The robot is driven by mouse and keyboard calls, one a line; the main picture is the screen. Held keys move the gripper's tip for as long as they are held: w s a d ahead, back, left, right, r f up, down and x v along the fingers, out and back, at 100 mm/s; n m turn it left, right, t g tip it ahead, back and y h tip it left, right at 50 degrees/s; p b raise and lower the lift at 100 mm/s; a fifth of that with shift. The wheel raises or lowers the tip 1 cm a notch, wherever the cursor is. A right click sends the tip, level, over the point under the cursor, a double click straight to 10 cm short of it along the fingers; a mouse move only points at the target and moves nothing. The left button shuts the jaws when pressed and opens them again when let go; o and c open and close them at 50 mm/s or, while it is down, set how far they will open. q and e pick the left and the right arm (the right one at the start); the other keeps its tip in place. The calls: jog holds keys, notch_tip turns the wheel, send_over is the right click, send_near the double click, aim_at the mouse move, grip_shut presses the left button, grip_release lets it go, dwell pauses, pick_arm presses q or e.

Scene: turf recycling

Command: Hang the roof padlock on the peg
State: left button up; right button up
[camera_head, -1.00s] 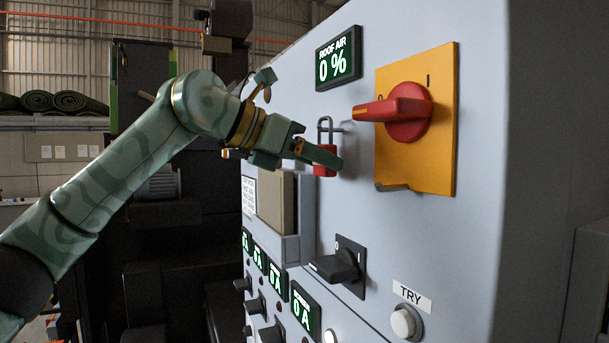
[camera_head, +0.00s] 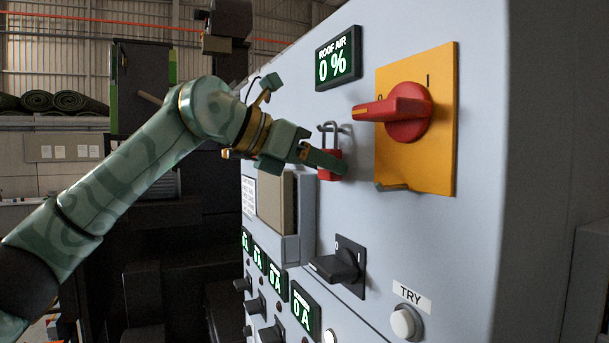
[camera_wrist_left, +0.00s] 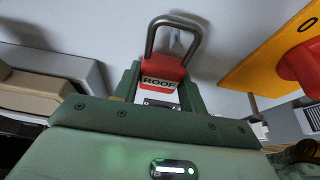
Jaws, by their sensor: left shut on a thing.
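The red padlock (camera_head: 331,165) with its grey steel shackle is held upright in front of the pale panel. My left gripper (camera_head: 325,161) comes from the left and is shut on its body. In the left wrist view the padlock (camera_wrist_left: 162,78) reads "ROOF" and sits between the fingers, shackle up. A small grey peg (camera_head: 345,128) shows on the panel just behind and right of the shackle. I cannot tell whether the shackle is around the peg or only in front of it. My right gripper is not in view.
A red rotary handle (camera_head: 407,112) on a yellow plate (camera_head: 440,150) juts out close to the right of the padlock. A ROOF AIR display (camera_head: 338,58) reads 0 % above. A beige-faced box (camera_head: 276,205) and a black switch (camera_head: 340,265) stick out below.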

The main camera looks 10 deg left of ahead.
pick_arm(q)
jog(key=shift+f, duration=0.2)
dwell(0.5)
jog(key=o, duration=1.1)
jog(key=shift+a, duration=0.1)
